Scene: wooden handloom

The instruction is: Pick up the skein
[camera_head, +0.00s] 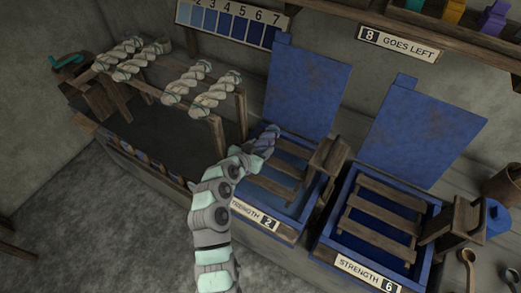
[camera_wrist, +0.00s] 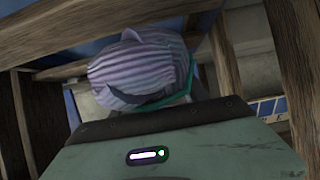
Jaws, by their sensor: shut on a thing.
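A striped pale purple-blue skein (camera_wrist: 135,75) is held in my gripper and fills the upper middle of the wrist view. In the head view the skein (camera_head: 268,136) shows as a small bluish bundle at the end of my arm, over the upper left part of the open blue vat marked STRENGTH 2 (camera_head: 262,222). My gripper (camera_head: 256,148) is shut on it. The fingertips are mostly hidden behind the skein and the gripper body. I cannot tell whether the skein touches the vat's wooden slats.
Several white skeins (camera_head: 128,56) hang on a wooden rack at left. A second open blue vat, marked STRENGTH 6 (camera_head: 368,276), stands at right. Raised blue lids (camera_head: 310,90), wooden blocks (camera_head: 327,160) and wooden beams (camera_wrist: 265,65) border the space around my gripper.

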